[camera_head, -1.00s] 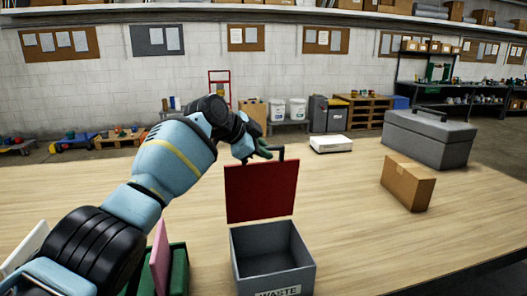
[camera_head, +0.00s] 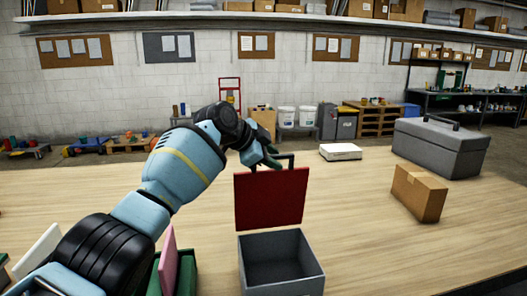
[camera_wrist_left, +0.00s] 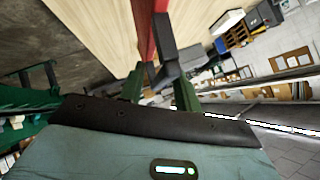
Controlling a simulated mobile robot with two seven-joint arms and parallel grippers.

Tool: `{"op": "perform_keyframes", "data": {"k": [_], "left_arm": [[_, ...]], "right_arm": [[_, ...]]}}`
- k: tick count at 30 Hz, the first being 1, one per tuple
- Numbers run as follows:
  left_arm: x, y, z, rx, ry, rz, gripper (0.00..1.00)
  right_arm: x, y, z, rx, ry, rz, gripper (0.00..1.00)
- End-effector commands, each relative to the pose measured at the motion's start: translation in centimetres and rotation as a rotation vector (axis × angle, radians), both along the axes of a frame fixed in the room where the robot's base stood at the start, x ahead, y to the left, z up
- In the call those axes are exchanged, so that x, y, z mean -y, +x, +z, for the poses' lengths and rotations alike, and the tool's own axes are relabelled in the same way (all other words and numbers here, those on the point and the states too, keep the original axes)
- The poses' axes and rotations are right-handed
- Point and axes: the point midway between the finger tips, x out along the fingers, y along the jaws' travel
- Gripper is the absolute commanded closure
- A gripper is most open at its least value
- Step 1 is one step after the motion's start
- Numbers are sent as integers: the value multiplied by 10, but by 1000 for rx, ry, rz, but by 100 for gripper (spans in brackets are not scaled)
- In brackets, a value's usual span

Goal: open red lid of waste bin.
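The grey waste bin (camera_head: 281,273) stands on the table, its mouth uncovered and its inside looking empty. Its red lid (camera_head: 271,198) stands about upright at the bin's back edge, with a dark handle (camera_head: 291,158) at its top. My left gripper (camera_head: 268,160) is at the lid's top edge, beside the handle. In the left wrist view, its green fingers (camera_wrist_left: 160,88) are apart, with the dark handle (camera_wrist_left: 163,45) and the red lid (camera_wrist_left: 145,30) at the gap between them. I see no firm grip on the handle. My right gripper is out of view.
A cardboard box (camera_head: 419,193) and a grey toolbox (camera_head: 438,150) stand on the right of the table (camera_head: 370,240). A white device (camera_head: 340,152) lies behind the lid. A green container (camera_head: 186,277) with a pink panel (camera_head: 168,262) is left of the bin.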

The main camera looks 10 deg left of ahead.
Motion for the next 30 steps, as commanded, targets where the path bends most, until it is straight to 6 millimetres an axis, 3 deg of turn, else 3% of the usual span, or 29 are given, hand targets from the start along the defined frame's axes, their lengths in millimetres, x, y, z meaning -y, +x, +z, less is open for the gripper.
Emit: {"op": "perform_keyframes", "data": {"k": [6, 15, 30], "left_arm": [[-13, -13, 17, 5, 2, 2, 67], [-34, -34, 38, 3, 0, 1, 67], [-40, -41, 44, 0, 1, 0, 67]], "right_arm": [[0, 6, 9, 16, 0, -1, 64], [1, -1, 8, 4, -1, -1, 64], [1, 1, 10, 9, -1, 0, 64]]}}
